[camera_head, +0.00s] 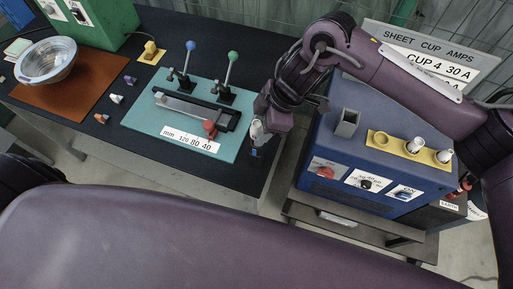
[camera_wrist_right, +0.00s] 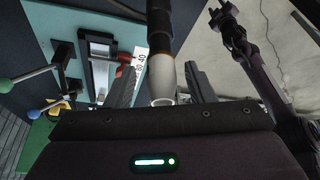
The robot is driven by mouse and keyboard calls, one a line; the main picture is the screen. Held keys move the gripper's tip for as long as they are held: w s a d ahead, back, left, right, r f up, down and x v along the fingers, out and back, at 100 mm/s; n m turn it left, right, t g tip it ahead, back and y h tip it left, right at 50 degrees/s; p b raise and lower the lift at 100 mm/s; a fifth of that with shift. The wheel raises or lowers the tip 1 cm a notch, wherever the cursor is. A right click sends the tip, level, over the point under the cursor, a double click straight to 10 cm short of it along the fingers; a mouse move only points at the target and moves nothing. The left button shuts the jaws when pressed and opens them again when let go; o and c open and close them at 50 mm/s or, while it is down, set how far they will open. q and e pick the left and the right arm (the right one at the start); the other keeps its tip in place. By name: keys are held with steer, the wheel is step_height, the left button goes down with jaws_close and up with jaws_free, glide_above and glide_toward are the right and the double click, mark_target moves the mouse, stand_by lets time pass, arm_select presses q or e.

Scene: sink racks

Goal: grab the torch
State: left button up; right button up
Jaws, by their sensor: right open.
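The torch shows in the right wrist view as a dark rod with a pale, hollow-ended cup (camera_wrist_right: 162,77). It lies between the two fingers of my right gripper (camera_wrist_right: 160,66), which are spread with a gap on each side. In the head view my right gripper (camera_head: 263,117) points down at the right edge of the dark table. A pale part (camera_head: 257,131), seemingly the torch's cup, shows at its fingertips; the rest is hidden by the gripper and arm. My left gripper is not in view.
A blue machine (camera_head: 330,147) with knobs and a yellow cup holder (camera_head: 398,146) stands right of the gripper. A teal plate (camera_head: 150,117) with a clamp fixture and levers lies to the left. A metal bowl (camera_head: 46,60) and small cups are farther left.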

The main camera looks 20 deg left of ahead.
mark_target(257, 151)
steer(key=shift+x, duration=1.5)
jaws_close()
steer(key=shift+r+p, duration=0.1)
steer(key=shift+p, duration=0.2)
